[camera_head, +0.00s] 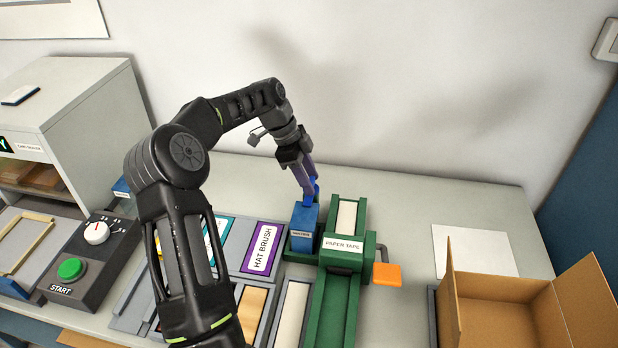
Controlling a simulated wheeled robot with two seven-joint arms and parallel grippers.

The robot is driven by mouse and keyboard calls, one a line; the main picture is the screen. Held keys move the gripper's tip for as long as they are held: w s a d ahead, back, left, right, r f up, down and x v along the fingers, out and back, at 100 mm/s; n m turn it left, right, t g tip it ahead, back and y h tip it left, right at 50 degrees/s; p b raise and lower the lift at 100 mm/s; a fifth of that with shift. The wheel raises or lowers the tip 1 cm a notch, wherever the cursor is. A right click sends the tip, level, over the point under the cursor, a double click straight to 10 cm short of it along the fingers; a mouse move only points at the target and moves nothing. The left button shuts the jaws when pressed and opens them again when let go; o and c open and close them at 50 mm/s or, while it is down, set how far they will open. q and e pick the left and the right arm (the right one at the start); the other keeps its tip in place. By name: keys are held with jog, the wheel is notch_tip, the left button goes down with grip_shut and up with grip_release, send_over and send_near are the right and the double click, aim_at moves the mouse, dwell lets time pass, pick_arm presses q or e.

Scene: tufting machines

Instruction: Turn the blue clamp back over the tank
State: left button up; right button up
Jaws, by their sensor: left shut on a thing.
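A blue tank (303,220) with a small white label stands at the left side of the green paper tape dispenser (338,290). A brighter blue piece, which looks like the blue clamp (313,188), shows at the tank's top back. My left gripper (309,190) reaches down from behind the tank and is shut on this blue clamp. The fingers hide part of the clamp, so its exact tilt is hard to tell. My right gripper is not in view.
An orange handle (387,274) sticks out at the dispenser's right. An open cardboard box (505,305) stands at the front right, near a white sheet (474,250). A hat brush panel (262,248) lies left of the tank. A control box with a green start button (72,269) is farther left.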

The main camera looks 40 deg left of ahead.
pick_arm(q)
jog(key=o, duration=1.4)
jog(key=shift+a+r, duration=0.25)
jog(key=shift+r, duration=0.2)
jog(key=v, duration=0.7)
jog(key=shift+d, duration=0.1)
jog(key=shift+f, duration=0.1)
